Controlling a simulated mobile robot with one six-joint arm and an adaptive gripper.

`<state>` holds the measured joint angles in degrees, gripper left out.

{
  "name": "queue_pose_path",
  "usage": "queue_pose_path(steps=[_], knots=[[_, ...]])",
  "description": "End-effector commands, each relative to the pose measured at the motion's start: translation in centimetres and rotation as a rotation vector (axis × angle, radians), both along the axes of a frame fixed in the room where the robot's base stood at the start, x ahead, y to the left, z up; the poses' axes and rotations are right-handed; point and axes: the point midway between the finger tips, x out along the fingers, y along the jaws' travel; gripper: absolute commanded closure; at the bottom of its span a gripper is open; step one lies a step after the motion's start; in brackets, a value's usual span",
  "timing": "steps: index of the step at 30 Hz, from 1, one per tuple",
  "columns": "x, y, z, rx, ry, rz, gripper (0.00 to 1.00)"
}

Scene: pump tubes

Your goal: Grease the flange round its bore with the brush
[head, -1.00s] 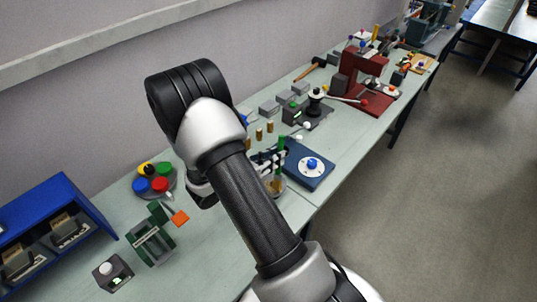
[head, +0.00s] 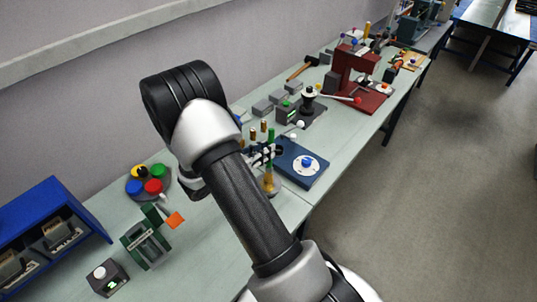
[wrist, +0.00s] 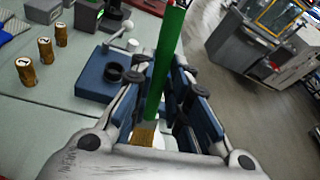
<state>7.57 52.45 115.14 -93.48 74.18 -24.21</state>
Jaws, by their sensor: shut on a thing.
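The brush has a green handle that stands nearly upright in the head view (head: 271,135). It also shows in the wrist view (wrist: 163,65), with a tan lower end between the jaws. My gripper (head: 262,155) is shut on the handle; its fingers stand on both sides of it in the wrist view (wrist: 165,95). What the brush tip touches is unclear.
Brass cylinders (wrist: 45,50) stand behind the plate. A dark red press (head: 355,75) stands farther along the bench. Near left are coloured round caps (head: 153,185), a green stand (head: 147,245), a button box (head: 108,278) and a blue rack (head: 45,225).

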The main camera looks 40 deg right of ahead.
Motion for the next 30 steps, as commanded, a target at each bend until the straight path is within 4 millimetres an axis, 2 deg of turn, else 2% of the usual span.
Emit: queue_pose_path(steps=[16,26,30], knots=[[3.5,0.3,-0.1,0.001,-0.001,0.000,1.00],[3.6,-0.8,-0.2,0.001,0.000,-0.001,1.00],[2.9,-0.9,-0.1,0.002,0.002,-0.001,1.00]])
